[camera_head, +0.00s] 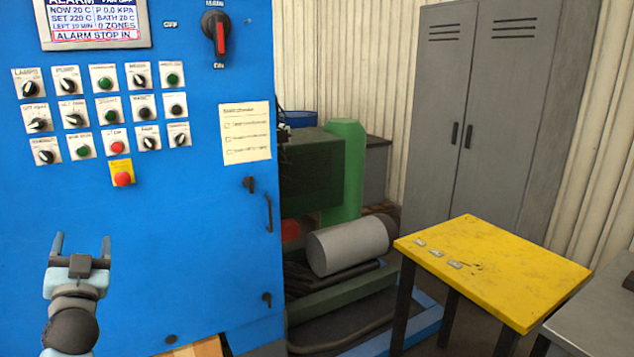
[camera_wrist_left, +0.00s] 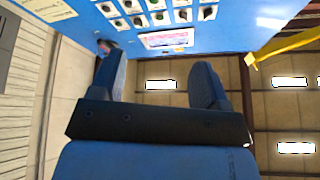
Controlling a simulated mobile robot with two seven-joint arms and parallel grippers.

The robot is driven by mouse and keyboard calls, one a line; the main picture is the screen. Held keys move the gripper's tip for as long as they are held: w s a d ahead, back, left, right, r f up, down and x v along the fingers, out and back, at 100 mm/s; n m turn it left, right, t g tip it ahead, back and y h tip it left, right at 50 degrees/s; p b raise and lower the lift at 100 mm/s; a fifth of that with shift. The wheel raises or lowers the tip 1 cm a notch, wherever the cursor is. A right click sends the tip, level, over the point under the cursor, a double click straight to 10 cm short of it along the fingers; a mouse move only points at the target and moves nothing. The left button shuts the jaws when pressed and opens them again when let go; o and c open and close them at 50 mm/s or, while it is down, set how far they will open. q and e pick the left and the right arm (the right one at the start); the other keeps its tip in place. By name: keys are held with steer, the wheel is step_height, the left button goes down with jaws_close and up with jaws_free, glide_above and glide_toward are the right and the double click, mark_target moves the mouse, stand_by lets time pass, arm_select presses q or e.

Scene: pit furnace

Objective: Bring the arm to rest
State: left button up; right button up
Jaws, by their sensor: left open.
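My left gripper (camera_head: 81,247) is in the lower left of the head view, in front of the blue control cabinet (camera_head: 200,215). Its two fingers point up and stand apart, with nothing between them. In the left wrist view the open fingers (camera_wrist_left: 163,85) also show, empty, with the ceiling and its lamps behind. The cabinet's knobs and buttons lie above the gripper in the head view. I cannot tell how far the fingers are from the cabinet face. My right gripper is not in either view.
A display reading "ALARM STOP IN" (camera_head: 95,20) and a red button on a yellow plate (camera_head: 122,174) are on the cabinet. A yellow table (camera_head: 510,265) with small metal pieces stands right, beside a grey surface (camera_head: 595,315). A grey locker (camera_head: 480,110) and machinery with a grey cylinder (camera_head: 347,246) stand behind.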

arm_select(q)
steer(key=s+a+r+m+t+h, duration=0.2)
steer(key=a+r+m+t+h, duration=0.1)
steer(key=a+r+m, duration=0.6)
steer(key=s+d+f+g+h, duration=0.2)
steer(key=d+f, duration=0.1)
steer(key=f, duration=0.7)
steer(key=s+d+f+g+h, duration=0.1)
steer(key=d+f+g, duration=0.25)
steer(key=f, duration=0.55)
steer(key=s+d+f+g+h, duration=0.2)
steer(key=d+f, duration=0.1)
steer(key=f, duration=0.7)
steer(key=s+d+f+n+g+h, duration=0.15)
steer(key=s+d+f+g, duration=0.35)
steer(key=s+f, duration=0.6)
steer(key=s+d+f+n+g+h, duration=0.1)
steer(key=s+d+f+g+h, duration=0.15)
steer(key=s+d+f, duration=0.7)
steer(key=d+n, duration=0.5)
steer(key=d, duration=0.5)
step_height(320, 180, up, 13)
steer(key=s+a+m+t+p, duration=0.1)
steer(key=p, duration=1.5)
steer(key=shift+s, duration=0.15)
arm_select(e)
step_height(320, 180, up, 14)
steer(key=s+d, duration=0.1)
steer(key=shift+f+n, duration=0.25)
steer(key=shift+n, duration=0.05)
